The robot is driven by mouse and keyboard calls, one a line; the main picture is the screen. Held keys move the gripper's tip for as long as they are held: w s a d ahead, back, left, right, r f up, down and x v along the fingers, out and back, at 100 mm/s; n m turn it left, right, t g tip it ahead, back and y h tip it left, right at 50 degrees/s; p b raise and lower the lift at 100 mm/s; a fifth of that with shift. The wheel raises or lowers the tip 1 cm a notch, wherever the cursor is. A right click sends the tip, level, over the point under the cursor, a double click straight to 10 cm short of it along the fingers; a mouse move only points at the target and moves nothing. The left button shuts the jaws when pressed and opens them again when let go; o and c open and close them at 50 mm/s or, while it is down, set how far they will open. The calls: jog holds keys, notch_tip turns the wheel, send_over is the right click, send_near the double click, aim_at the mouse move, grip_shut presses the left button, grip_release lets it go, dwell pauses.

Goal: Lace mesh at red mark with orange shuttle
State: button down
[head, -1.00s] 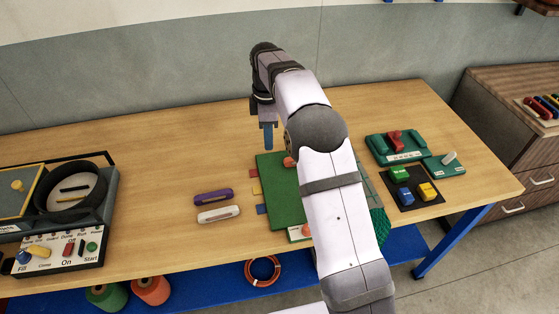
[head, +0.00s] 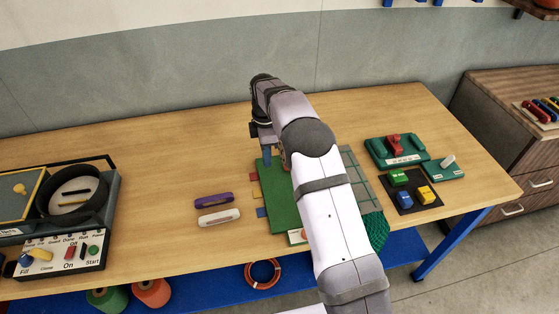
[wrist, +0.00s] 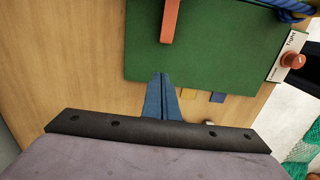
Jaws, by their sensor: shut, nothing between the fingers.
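My gripper (head: 267,157) is at the far left corner of a green board (head: 282,205), its blue fingers shut and empty. In the wrist view the fingertips (wrist: 161,76) are at the edge of the board (wrist: 215,50). An orange bar (wrist: 171,18), which looks like the orange shuttle, lies over the board just ahead of the fingers, apart from them. Red (head: 254,177), yellow and blue tabs line the board's left edge. Green mesh (head: 375,230) hangs at the right; my arm hides the middle, and I see no red mark on the mesh.
A purple shuttle (head: 214,200) and a white shuttle (head: 219,217) lie left of the board. A control box (head: 65,252) stands far left. A green tray (head: 396,150) and a black mat (head: 414,198) with coloured blocks lie right. An orange knob (wrist: 292,61) sits by the board.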

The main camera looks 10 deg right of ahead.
aim_at(279, 170)
notch_tip(279, 170, down, 3)
jog(key=shift+s+p, duration=0.1)
jog(key=shift+p, duration=0.35)
jog(key=d+p, duration=0.1)
jog(key=d, duration=0.2)
jog(key=shift+p, duration=0.35)
jog(key=shift+d+f, duration=0.2)
jog(key=shift+d, duration=0.3)
jog(key=shift+d, duration=0.1)
jog(key=d, duration=0.3)
jog(key=shift+d, duration=0.3)
jog(key=shift+a, duration=0.1)
